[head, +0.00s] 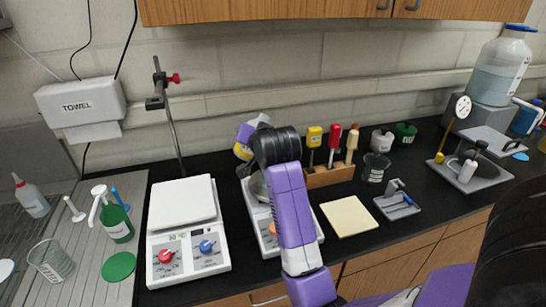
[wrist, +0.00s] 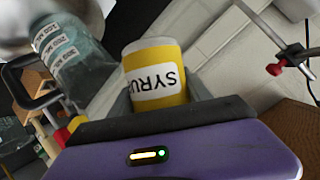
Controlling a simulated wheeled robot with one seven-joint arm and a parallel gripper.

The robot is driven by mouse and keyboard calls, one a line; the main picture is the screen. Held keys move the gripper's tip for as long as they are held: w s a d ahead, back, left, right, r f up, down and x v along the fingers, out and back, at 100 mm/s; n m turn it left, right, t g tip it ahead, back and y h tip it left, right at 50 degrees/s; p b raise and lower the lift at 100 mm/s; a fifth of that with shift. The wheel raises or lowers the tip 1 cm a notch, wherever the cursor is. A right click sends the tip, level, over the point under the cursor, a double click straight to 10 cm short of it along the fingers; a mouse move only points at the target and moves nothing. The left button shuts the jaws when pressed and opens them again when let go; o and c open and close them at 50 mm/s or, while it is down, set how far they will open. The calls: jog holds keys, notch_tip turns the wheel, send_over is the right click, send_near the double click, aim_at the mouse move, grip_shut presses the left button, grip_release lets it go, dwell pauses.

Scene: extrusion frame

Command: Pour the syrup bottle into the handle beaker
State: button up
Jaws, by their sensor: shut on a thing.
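The syrup bottle (wrist: 158,82), with a yellow body and a white label reading "SYRU", is between the fingers of my gripper (wrist: 155,100), which is shut on it. In the head view a yellow piece of the bottle (head: 242,152) shows beside the dark wrist, above the second scale; its mouth and exact tilt are hidden. The handle beaker (wrist: 75,62), clear greenish with white labels and a black handle, is left of the bottle in the wrist view, close but apparently apart. In the head view my arm covers much of that area. I cannot tell what the beaker holds.
A tool rack (head: 330,176) and a dark labelled beaker (head: 375,168) stand to the right. A clamp stand (head: 172,120) rises behind. A yellow pad (head: 348,216) lies in front of the rack.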

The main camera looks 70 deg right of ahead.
jog(key=shift+s+d+f+m+t+b, duration=0.2)
jog(key=shift+s+m+t+b, duration=0.1)
jog(key=shift+m+b, duration=0.25)
jog(key=shift+w+a+m+y+b, duration=0.1)
jog(key=shift+w+m+y+b, duration=0.15)
jog(key=shift+y+b, duration=0.35)
jog(key=m+t+b, duration=0.1)
jog(key=b, duration=0.1)
jog(key=w+f+m+t+b, duration=0.1)
jog(key=b, duration=0.2)
jog(key=shift+a+y, duration=0.3)
jog(key=shift+a, duration=0.1)
jog(key=shift+a+r+m+t+b, duration=0.15)
jog(key=shift+r+m+t+b, duration=0.45)
jog(key=shift+r+m+b, duration=0.25)
jog(key=shift+w+a+f+m+t+y, duration=0.15)
jog(key=shift+w+m+t+y, duration=0.15)
jog(key=shift+m, duration=0.35)
jog(key=shift+f+m+t+b, duration=0.4)
jog(key=shift+f+b, duration=0.25)
jog(key=shift+b, duration=0.3)
dwell(1.7)
